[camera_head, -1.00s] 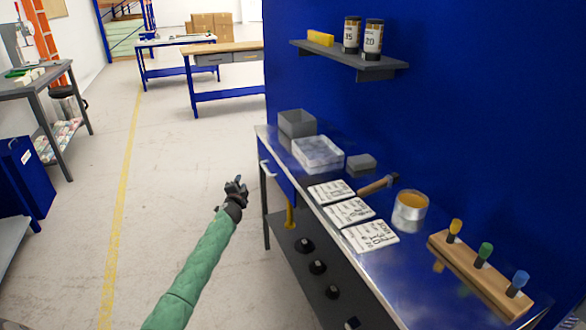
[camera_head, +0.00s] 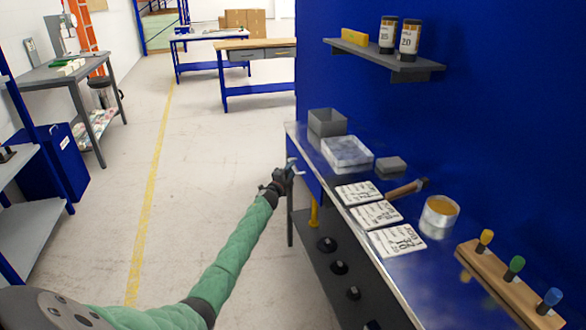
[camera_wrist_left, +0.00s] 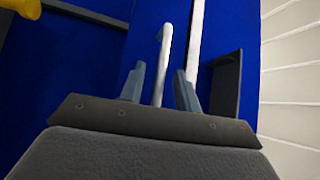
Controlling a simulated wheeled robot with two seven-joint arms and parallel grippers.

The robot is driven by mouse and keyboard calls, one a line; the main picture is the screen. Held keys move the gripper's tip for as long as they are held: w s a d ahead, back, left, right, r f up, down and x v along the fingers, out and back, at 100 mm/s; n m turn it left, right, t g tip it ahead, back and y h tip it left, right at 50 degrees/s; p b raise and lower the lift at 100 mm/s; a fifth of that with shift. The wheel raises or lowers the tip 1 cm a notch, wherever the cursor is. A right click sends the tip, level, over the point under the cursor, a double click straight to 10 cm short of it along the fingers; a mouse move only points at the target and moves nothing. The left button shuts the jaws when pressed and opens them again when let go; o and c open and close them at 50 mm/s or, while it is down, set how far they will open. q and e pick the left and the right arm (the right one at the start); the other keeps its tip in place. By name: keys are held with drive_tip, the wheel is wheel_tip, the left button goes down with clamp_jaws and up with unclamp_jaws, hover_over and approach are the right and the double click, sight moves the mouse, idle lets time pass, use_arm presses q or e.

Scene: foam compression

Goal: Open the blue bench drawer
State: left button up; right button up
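The blue bench drawer (camera_head: 309,181) sits under the left end of the metal-topped workbench (camera_head: 408,272). Its pale bar handle (camera_head: 293,164) shows at the drawer front, partly hidden by my left gripper (camera_head: 287,172). In the left wrist view the handle (camera_wrist_left: 164,62) runs between the two grey fingers of the left gripper (camera_wrist_left: 159,84). The fingers are apart, with a visible gap to the bar on the right side. The blue front (camera_wrist_left: 112,80) fills much of that view. The drawer appears shut. My right gripper is not in view.
On the bench top stand a grey bin (camera_head: 327,122), a clear tray (camera_head: 348,152), labelled cards (camera_head: 376,214), a hammer (camera_head: 405,190), a can (camera_head: 439,212) and a wooden tool block (camera_head: 508,283). A yellow-handled thing (camera_head: 313,212) hangs below.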

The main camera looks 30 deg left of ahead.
use_arm(q)
drive_tip(key=shift+w+a+r, duration=0.1)
drive_tip(key=shift+w+r, duration=0.05)
drive_tip(key=shift+w, duration=0.95)
drive_tip(key=shift+c, duration=0.4)
clamp_jaws()
